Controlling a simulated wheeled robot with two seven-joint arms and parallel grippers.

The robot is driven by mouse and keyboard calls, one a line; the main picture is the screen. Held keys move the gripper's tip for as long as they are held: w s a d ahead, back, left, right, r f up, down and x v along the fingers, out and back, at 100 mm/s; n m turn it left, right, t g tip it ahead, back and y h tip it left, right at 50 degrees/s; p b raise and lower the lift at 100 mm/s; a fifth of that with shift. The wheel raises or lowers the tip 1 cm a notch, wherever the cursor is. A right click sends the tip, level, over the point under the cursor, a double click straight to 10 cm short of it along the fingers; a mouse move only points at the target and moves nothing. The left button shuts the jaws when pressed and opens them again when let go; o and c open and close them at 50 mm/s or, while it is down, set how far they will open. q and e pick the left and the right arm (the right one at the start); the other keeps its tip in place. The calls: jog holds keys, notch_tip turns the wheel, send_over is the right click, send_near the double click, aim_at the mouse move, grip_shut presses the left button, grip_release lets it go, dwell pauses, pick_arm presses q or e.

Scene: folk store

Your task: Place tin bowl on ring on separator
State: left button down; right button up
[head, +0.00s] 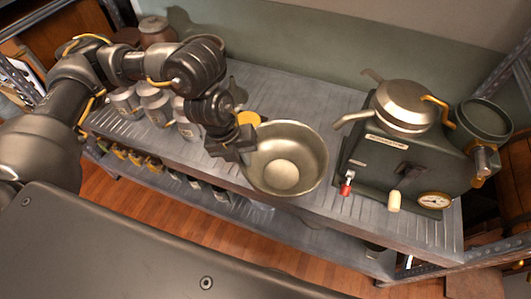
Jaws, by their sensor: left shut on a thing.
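The tin bowl (309,160) is a wide, shiny metal bowl in the middle of the head view, tilted so that its inside faces me. My left gripper (242,148) is shut on the bowl's left rim and holds it over the front part of the grey metal shelf. The separator (385,160) is a dark green machine to the right of the bowl, with a gauge, a red-tipped lever and a spout pointing left. A rounded metal vessel (405,105) sits on its top. I cannot make out the ring for certain. My right gripper is not in view.
Several metal cans (157,104) stand on the shelf (290,95) at the left, behind my left arm. A yellow-topped item (249,118) is just behind the bowl. A dark round container (484,119) is at the right. A lower shelf holds several small items.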

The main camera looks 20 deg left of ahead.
pick_arm(q)
jog(key=shift+w+a+f, duration=0.65)
jog(key=shift+w+f, duration=1.4)
jog(key=shift+w+a+f, duration=0.6)
jog(key=shift+w+f, duration=1.4)
jog(key=shift+f, duration=0.05)
jog(key=shift+w+a+f, duration=0.65)
jog(key=shift+w+f, duration=1.4)
jog(key=shift+f, duration=0.1)
jog(key=shift+f, duration=0.15)
jog(key=c, duration=1.6)
grip_release()
jog(key=v, duration=1.2)
